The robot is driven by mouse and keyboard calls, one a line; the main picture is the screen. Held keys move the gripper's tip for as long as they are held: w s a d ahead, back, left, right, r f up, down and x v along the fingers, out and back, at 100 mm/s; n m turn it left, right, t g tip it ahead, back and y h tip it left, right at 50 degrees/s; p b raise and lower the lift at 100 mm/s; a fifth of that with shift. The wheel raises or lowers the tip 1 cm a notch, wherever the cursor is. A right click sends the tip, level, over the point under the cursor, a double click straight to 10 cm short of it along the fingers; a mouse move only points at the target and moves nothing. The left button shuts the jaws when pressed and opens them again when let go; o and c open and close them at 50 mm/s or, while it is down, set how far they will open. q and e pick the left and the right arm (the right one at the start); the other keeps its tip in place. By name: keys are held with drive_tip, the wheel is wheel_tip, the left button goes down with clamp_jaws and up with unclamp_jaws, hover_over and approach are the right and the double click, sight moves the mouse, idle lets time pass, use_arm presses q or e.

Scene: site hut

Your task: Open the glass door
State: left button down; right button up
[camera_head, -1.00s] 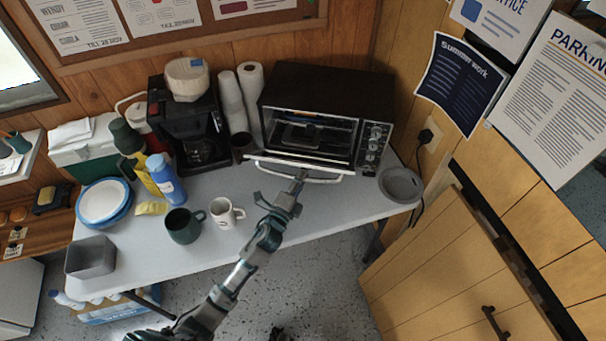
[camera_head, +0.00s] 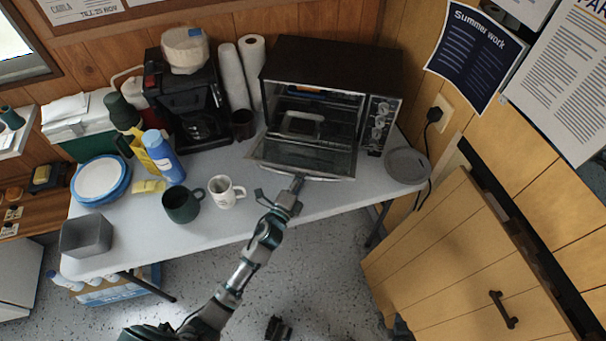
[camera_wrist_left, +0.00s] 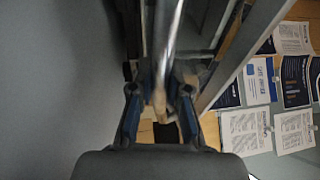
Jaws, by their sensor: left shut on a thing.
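The black toaster oven (camera_head: 330,62) stands at the back right of the table. Its glass door (camera_head: 318,160) is hinged low and tilted well down towards me, so the inside with a tray (camera_head: 302,124) shows. My left gripper (camera_head: 296,184) is at the middle of the door's metal handle (camera_head: 325,179) and shut on it. In the left wrist view the handle bar (camera_wrist_left: 166,45) runs between the fingers of the left gripper (camera_wrist_left: 161,95).
A green mug (camera_head: 182,205) and a white mug (camera_head: 224,192) stand left of my left gripper. A grey round dish (camera_head: 407,166) lies right of the oven. A coffee maker (camera_head: 190,105) and paper rolls (camera_head: 252,72) stand left of it.

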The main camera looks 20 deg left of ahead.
use_arm(q)
drive_tip(key=shift+a, duration=0.1)
drive_tip(key=c, duration=1.1)
unclamp_jaws()
drive_tip(key=v, duration=1.2)
drive_tip(key=shift+a+f, duration=0.1)
